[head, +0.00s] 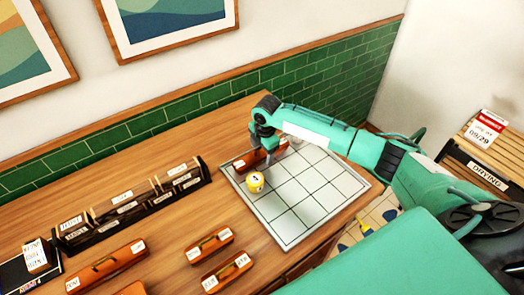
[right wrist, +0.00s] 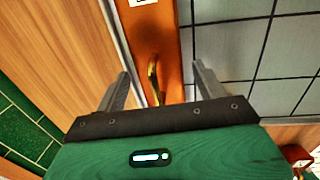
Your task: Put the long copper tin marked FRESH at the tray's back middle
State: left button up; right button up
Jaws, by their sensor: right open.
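A long copper tin (head: 254,158) lies along the back edge of the grey gridded tray (head: 312,207). Its label is too small to read in the head view and cut off in the right wrist view. My right gripper (head: 264,143) is over this tin, partly hiding it. In the right wrist view the open fingers (right wrist: 160,76) stand on either side of the copper tin (right wrist: 160,28) and its brass handle. Another long copper tin (head: 104,268) lies on the table at the left, its labels unreadable. My left gripper is not in view.
Smaller copper tins (head: 211,243) lie left of the tray. A dark rack (head: 130,207) holds labelled tins near the green-tiled wall. The tray's middle and front cells are bare.

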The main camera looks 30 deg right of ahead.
aim_at(265, 155)
notch_tip(265, 155, up, 12)
jog(key=s+b, duration=0.1)
jog(key=b, duration=0.1)
jog(key=shift+s+d+f, duration=0.15)
jog(key=shift+s, duration=0.15)
